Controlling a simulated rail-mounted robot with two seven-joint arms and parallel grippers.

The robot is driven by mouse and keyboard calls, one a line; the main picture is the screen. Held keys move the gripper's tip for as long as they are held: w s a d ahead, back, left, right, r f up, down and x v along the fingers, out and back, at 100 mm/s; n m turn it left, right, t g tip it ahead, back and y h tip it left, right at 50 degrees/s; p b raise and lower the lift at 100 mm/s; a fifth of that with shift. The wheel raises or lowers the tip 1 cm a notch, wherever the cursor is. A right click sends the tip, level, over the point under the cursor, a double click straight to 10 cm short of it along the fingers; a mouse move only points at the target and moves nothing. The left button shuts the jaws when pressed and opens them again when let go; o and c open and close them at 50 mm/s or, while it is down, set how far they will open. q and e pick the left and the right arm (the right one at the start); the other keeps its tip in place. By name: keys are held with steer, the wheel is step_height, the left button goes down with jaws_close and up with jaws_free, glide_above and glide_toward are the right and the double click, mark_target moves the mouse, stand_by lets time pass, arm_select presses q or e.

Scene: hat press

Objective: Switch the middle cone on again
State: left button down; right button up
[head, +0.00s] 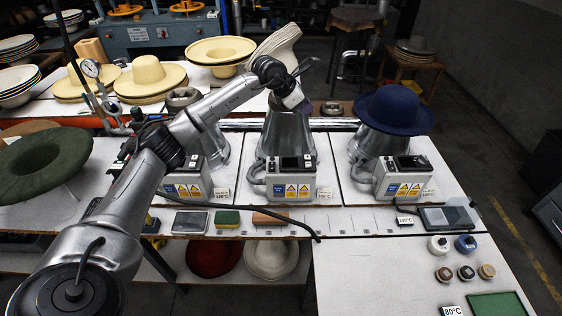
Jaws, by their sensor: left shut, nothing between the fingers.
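The middle cone (287,135) is a bare silver metal cone in the middle bay of the bench. Its grey control box (291,179) stands in front, with a dark display on top and blue and yellow labels on the face. Whether it is on cannot be told. My left gripper (301,106) is shut and empty near the top of the middle cone; my wrist hides part of the cone, and contact cannot be judged. A silver cone (216,146) stands to the left, partly behind my arm. The right cone (382,146) carries a navy hat (394,109). My right gripper is out of view.
Cream hats (150,76) stand at the back left; a green hat (42,162) lies left. A dark cable crosses the front ledge, near a green pad (228,217) and brown block (270,217).

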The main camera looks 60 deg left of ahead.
arm_select(q)
steer(key=s+a+f+g+y, duration=0.1)
steer(key=s+a+f+g, duration=0.1)
steer(key=s+f+g, duration=0.15)
steer(key=m+g+y, duration=0.1)
steer(key=m+g, duration=0.1)
steer(key=g, duration=0.3)
glide_above(273, 163)
steer(key=shift+s+f+t, duration=0.15)
steer(key=shift+f+t, duration=0.1)
steer(key=shift+f, duration=0.05)
steer(key=shift+f, duration=0.15)
step_height(273, 163, down, 12)
steer(key=shift+f+b, duration=0.2)
steer(key=shift+b, duration=0.5)
steer(key=shift+f, duration=0.7)
